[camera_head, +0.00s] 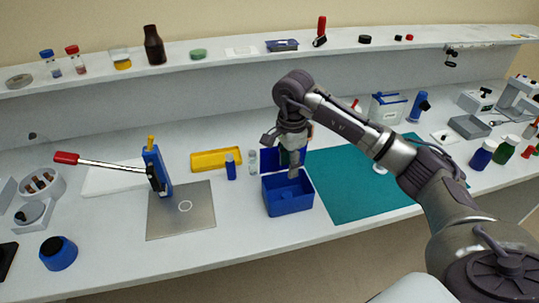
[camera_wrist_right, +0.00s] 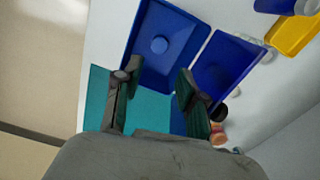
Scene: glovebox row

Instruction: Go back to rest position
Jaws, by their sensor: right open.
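My right gripper (camera_head: 293,172) is above the open blue box (camera_head: 288,208), pointing down. In the right wrist view its two fingers (camera_wrist_right: 155,82) are spread apart with nothing between them. The blue box (camera_wrist_right: 172,72) shows beyond the fingertips there, with a round blue piece (camera_wrist_right: 159,45) inside it. The box's lid (camera_head: 268,160) stands open at its back; it also shows in the right wrist view (camera_wrist_right: 224,62). The gripper hides part of the box and lid in the head view. My left gripper is out of view.
A teal mat (camera_head: 345,195) lies right of the box, under my right arm. A yellow tray (camera_head: 216,159), a blue bottle (camera_head: 230,167) and a metal plate (camera_head: 180,221) with a blue red-handled press (camera_head: 155,168) are left. A shelf (camera_head: 225,56) with bottles runs along the back.

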